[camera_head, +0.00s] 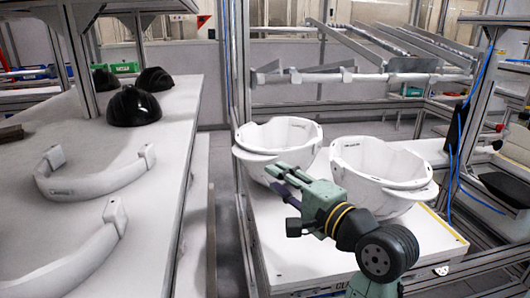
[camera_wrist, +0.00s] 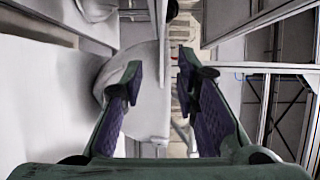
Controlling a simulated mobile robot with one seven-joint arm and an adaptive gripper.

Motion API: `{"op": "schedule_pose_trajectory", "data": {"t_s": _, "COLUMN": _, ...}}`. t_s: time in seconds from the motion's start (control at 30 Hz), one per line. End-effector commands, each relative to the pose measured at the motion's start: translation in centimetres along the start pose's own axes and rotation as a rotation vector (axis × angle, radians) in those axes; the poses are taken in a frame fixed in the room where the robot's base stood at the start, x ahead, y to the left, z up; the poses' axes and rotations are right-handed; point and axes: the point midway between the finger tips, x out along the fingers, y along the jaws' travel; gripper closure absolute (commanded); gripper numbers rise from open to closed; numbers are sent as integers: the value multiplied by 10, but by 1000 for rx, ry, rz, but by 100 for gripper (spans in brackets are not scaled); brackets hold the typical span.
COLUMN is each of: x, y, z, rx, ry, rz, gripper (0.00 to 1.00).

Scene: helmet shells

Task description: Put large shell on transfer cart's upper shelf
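Two white helmet shells stand side by side on a white-topped platform (camera_head: 285,249): a left shell (camera_head: 277,134) and a right shell (camera_head: 376,165). The right one looks somewhat bigger, but it is also nearer, so I cannot tell which is the large shell. My gripper (camera_head: 284,178) is in front of the left shell's lower right side. In the wrist view my gripper (camera_wrist: 160,72) has its fingers apart, with a white curved surface (camera_wrist: 150,110) showing behind and between them. I see no clear grip on it. I cannot clearly identify the transfer cart.
A white table (camera_head: 100,215) at left carries curved white parts (camera_head: 95,182) and black helmet shells (camera_head: 133,107). Aluminium posts (camera_head: 240,80) and a rack with slanted rails (camera_head: 360,75) stand around the platform. A narrow gap separates table and platform.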

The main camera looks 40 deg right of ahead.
Motion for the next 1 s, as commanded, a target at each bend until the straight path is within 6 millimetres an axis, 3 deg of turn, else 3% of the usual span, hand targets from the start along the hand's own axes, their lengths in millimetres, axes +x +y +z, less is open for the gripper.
{"op": "schedule_pose_trajectory", "data": {"t_s": 0.33, "x": 44, "y": -1, "z": 0, "rx": 2, "ry": -1, "rz": 2, "gripper": 72}}
{"op": "schedule_pose_trajectory", "data": {"t_s": 0.57, "x": 62, "y": -1, "z": 0, "rx": 1, "ry": 1, "rz": 1, "gripper": 72}}
{"op": "schedule_pose_trajectory", "data": {"t_s": 0.8, "x": 97, "y": -3, "z": 4, "rx": 2, "ry": 0, "rz": 2, "gripper": 72}}
{"op": "schedule_pose_trajectory", "data": {"t_s": 1.0, "x": 108, "y": -1, "z": 4, "rx": 1, "ry": 1, "rz": 0, "gripper": 72}}
